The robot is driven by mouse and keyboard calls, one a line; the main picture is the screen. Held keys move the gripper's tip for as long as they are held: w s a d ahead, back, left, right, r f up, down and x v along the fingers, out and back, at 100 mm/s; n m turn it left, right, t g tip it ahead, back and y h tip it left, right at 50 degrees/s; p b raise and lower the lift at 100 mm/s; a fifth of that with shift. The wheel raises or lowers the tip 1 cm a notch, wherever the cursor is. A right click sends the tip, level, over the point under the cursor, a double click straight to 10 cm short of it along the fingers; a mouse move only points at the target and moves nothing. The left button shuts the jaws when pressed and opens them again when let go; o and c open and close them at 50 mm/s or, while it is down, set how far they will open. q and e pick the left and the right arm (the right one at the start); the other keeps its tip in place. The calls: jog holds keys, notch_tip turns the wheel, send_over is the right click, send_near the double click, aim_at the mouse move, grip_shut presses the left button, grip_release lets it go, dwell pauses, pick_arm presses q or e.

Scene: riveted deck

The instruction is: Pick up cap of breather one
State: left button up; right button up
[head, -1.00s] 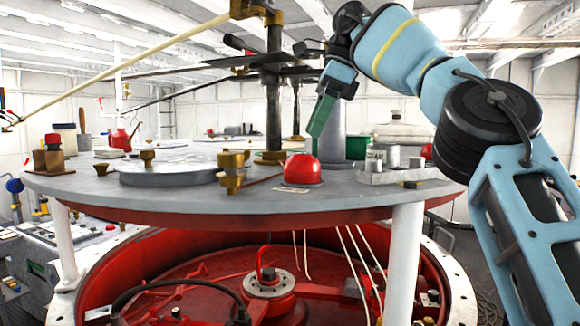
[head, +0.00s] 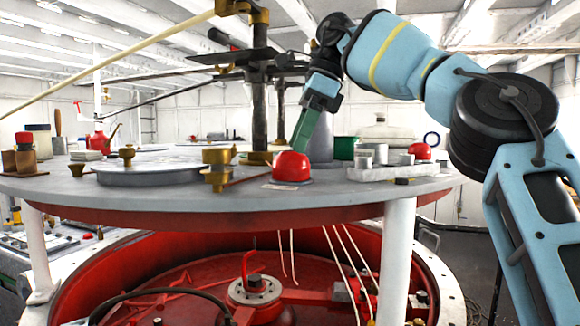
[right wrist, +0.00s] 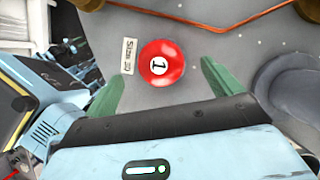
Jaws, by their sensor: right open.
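The red domed cap (head: 292,167) sits on the round grey deck plate (head: 130,197) near its front edge. In the right wrist view the cap (right wrist: 162,63) shows a white disc with the number 1. A small printed label (right wrist: 129,56) lies beside it. My right gripper (head: 300,146) has green fingers pointing down, just above and behind the cap. In the right wrist view the open fingers (right wrist: 163,70) stand on either side of the cap, with gaps on both sides. Whether they are at its height is unclear. My left gripper is not in view.
A brass fitting (head: 218,168) stands left of the cap and a dark upright post (head: 259,110) behind it. A pale block with grey cups (head: 385,173) is to the right, with another red cap (head: 420,151). A copper-coloured rod (right wrist: 240,20) runs close by.

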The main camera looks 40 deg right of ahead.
aim_at(295, 157)
jog(key=shift+f, duration=0.9)
jog(key=shift+x, duration=1.35)
jog(key=shift+c, duration=0.3)
jog(key=c, duration=1)
jog(key=shift+r, duration=0.1)
